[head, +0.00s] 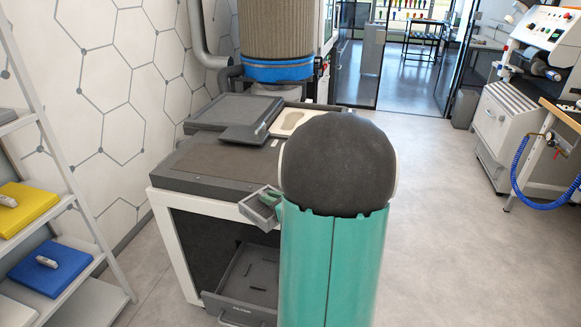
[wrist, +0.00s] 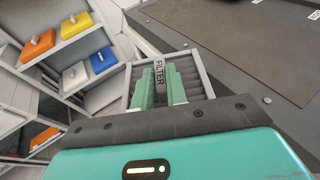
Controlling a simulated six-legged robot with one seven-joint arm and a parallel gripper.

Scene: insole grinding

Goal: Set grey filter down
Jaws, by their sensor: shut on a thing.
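The grey filter (wrist: 194,73) is a light-framed rectangular piece with dark slats and a central bar marked FILTER, in the wrist view. My gripper (wrist: 160,82) has its green fingers shut on that central bar. In the head view the filter (head: 257,210) is held tilted beside the front right corner of the grinding machine (head: 205,180), above an open drawer. My green arm hides part of the filter there, and only a bit of the gripper (head: 271,198) shows.
The open grey drawer (head: 250,278) sticks out low from the machine's cabinet. A shelf rack (head: 75,200) at the left holds yellow and blue pads (head: 48,268). A workbench (head: 560,115) stands at the right. The floor (head: 445,240) between is clear.

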